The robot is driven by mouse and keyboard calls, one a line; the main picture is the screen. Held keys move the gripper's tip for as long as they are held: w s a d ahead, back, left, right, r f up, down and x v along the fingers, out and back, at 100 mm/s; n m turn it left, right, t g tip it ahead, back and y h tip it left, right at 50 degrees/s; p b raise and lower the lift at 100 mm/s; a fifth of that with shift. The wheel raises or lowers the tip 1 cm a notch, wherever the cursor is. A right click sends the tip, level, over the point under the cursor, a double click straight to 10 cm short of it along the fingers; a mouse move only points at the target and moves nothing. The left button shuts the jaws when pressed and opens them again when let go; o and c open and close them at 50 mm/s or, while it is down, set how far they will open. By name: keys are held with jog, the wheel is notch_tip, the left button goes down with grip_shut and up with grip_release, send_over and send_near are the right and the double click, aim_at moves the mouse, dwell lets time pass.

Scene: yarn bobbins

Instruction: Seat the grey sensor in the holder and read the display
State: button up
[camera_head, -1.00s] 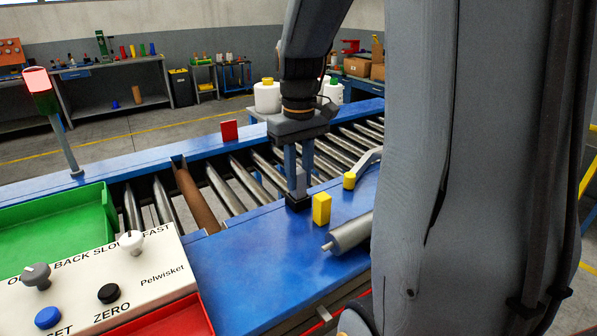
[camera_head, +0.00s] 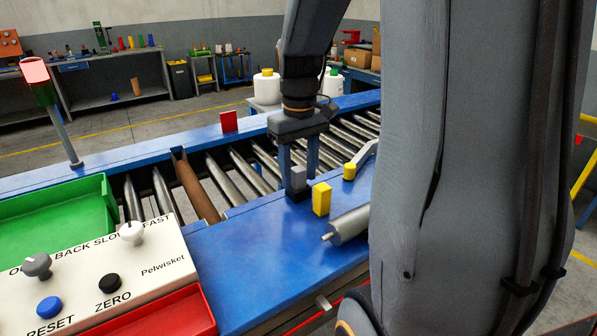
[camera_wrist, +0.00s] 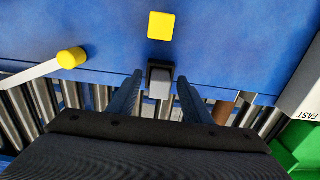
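The grey sensor (camera_head: 298,178) stands upright in the black holder (camera_head: 297,195) on the blue conveyor frame. In the wrist view the grey sensor (camera_wrist: 160,88) lies against the black holder (camera_wrist: 159,70), between my fingers. My gripper (camera_head: 298,170) is open, with one finger on each side of the sensor. The wrist view shows a gap between the sensor and each finger of my gripper (camera_wrist: 158,88). How deep the sensor sits cannot be told. I see no display that I can read in either view.
A yellow-tipped arm (camera_head: 350,171) and a grey cylinder (camera_head: 347,226) are to the right. A control panel (camera_head: 150,268) with knobs and buttons is at lower left, beside a green tray (camera_head: 95,218). Rollers run behind.

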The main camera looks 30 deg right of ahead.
notch_tip(320, 180, up, 7)
jog(key=shift+f+b, duration=0.15)
jog(key=shift+b, duration=0.55)
jog(key=shift+r, duration=0.55)
